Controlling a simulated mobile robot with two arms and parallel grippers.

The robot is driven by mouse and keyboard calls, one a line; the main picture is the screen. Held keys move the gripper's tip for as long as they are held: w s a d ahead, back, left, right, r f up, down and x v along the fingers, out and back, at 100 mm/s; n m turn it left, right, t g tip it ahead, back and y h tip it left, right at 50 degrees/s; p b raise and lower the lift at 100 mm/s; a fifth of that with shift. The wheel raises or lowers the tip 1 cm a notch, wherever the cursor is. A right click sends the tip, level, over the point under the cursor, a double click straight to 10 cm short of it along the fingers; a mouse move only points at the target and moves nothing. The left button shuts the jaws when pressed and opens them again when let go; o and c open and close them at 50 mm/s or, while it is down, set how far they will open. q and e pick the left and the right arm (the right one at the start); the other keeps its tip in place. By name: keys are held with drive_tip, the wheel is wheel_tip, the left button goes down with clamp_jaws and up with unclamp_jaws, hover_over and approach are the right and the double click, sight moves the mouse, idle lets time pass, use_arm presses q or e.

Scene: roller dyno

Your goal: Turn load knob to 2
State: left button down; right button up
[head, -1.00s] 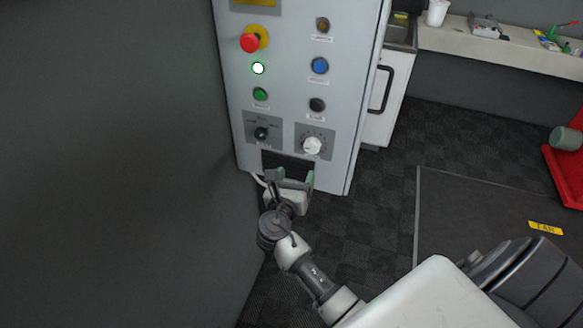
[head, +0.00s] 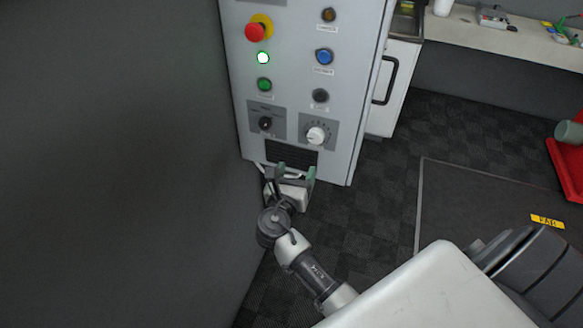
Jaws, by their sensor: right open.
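The load knob seems to be the white round knob (head: 316,135) on a grey scale plate, low on the right of the light grey control cabinet (head: 347,95). Its label and pointer are too small to read. A smaller black knob (head: 265,123) sits on the plate to its left. My right gripper (head: 296,172) is open and empty, its two fingers pointing up just below the white knob, in front of the dark vent. It does not touch the knob. My left gripper is not in view.
Above the knobs are a red emergency button (head: 256,31), a lit lamp (head: 263,58), a green button (head: 264,84), and a blue button (head: 324,56). A dark wall (head: 110,160) stands close on the left. Floor (head: 385,200) is free to the right.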

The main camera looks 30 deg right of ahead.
drive_tip(key=b+v, duration=0.3)
drive_tip(key=v, duration=0.7)
